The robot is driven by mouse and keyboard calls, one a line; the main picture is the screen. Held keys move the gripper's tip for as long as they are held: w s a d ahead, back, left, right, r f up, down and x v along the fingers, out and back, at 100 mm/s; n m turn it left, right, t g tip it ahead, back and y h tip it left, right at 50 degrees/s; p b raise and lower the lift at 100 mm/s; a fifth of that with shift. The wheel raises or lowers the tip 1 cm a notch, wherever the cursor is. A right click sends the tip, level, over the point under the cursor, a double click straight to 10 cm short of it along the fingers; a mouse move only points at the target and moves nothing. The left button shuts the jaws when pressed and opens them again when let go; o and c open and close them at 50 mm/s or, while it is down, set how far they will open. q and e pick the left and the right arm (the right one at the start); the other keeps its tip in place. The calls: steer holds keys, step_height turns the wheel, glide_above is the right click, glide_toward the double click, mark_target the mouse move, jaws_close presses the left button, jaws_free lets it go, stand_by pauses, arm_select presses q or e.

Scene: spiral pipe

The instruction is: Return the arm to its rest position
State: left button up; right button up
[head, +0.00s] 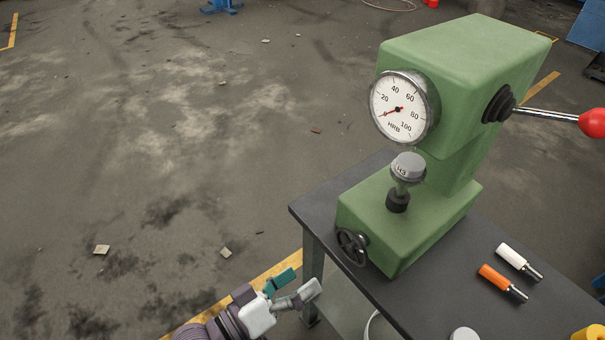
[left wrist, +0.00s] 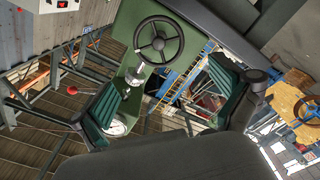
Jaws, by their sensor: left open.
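My left gripper (head: 296,284) is low in the head view, left of the dark table (head: 315,215) and clear of it. It is open and empty. In the left wrist view its two green-padded fingers (left wrist: 165,95) stand wide apart with nothing held between them. The green hardness tester (head: 455,90) stands on the table to the right. A grey round block marked H3 (head: 408,166) sits on its anvil. The tester's handwheel (left wrist: 158,39) shows upside down beyond the fingers in the left wrist view. My right gripper is in neither view.
A white-handled tool (head: 511,256) and an orange-handled tool (head: 495,278) lie on the table. A grey disc (head: 464,334) and a yellow piece (head: 589,332) are at the bottom edge. A red-knobbed lever (head: 592,123) sticks out right. The floor at left is open.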

arm_select(q)
steer(key=w+a+f+y, duration=0.2)
steer(key=f, duration=0.4)
steer(key=w+a+f+y, duration=0.2)
steer(key=w+f, duration=0.1)
steer(key=f, duration=0.3)
steer(key=s+a+f+g+y, duration=0.1)
steer(key=a+f+y, duration=0.1)
steer(key=a+f, duration=0.35)
steer(key=s+a+f+y, duration=0.1)
steer(key=a+f+y, duration=0.15)
steer(key=f, duration=0.65)
steer(key=s+a+f+g+y, duration=0.15)
steer(key=a+f, duration=0.25)
steer(key=f, duration=0.4)
steer(key=s+a+f+g+y, duration=0.2)
steer(key=s+a+f, duration=0.1)
steer(key=s+f, duration=0.3)
steer(key=s+a+f+g+y, duration=0.1)
steer(key=s+a+f+g, duration=0.15)
steer(key=s+f, duration=0.45)
steer(key=s+a+f+m+g+y, duration=0.1)
steer(key=s+f+g, duration=0.2)
steer(key=s, duration=1.2)
step_height(320, 180, down, 2)
steer(key=shift+s+f, duration=0.15)
steer(key=shift+s, duration=0.25)
steer(key=shift+w, duration=0.1)
